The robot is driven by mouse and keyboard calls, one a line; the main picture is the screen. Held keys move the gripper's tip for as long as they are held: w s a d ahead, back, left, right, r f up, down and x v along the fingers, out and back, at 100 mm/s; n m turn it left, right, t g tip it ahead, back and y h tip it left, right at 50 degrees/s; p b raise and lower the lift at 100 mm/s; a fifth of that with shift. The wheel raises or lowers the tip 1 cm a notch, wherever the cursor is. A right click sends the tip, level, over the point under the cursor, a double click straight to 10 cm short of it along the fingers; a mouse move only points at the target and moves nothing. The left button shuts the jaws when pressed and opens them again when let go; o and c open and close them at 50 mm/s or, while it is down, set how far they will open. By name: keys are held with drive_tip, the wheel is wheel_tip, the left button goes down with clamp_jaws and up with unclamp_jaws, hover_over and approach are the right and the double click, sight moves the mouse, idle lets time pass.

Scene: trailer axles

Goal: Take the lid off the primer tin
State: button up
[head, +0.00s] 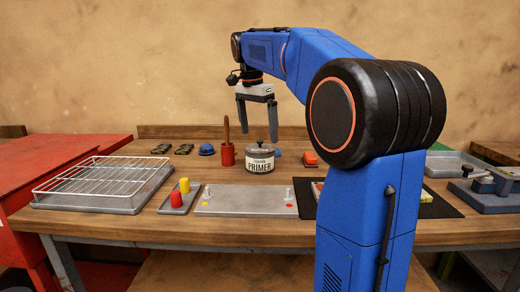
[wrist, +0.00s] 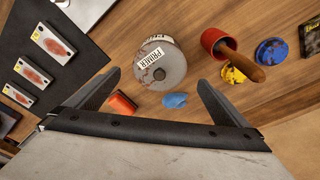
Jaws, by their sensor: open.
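The primer tin (head: 260,161) stands upright on the wooden workbench, a grey tin with a white PRIMER label. Its lid (head: 260,148) is on top, with a small dark knob. In the wrist view the tin (wrist: 157,62) shows from above, ahead of the jaws and between their lines. My gripper (head: 257,122) is open and empty, pointing down above the tin and apart from it. In the wrist view my gripper (wrist: 155,80) shows its two fingers spread wide.
A wire rack on a tray (head: 100,180) is at left, a metal plate (head: 240,201) in front.

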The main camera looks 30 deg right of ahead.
sight(260, 141)
drive_tip(key=shift+d+f, duration=0.2)
drive_tip(key=shift+f, duration=1.6)
drive_tip(key=c, duration=1.1)
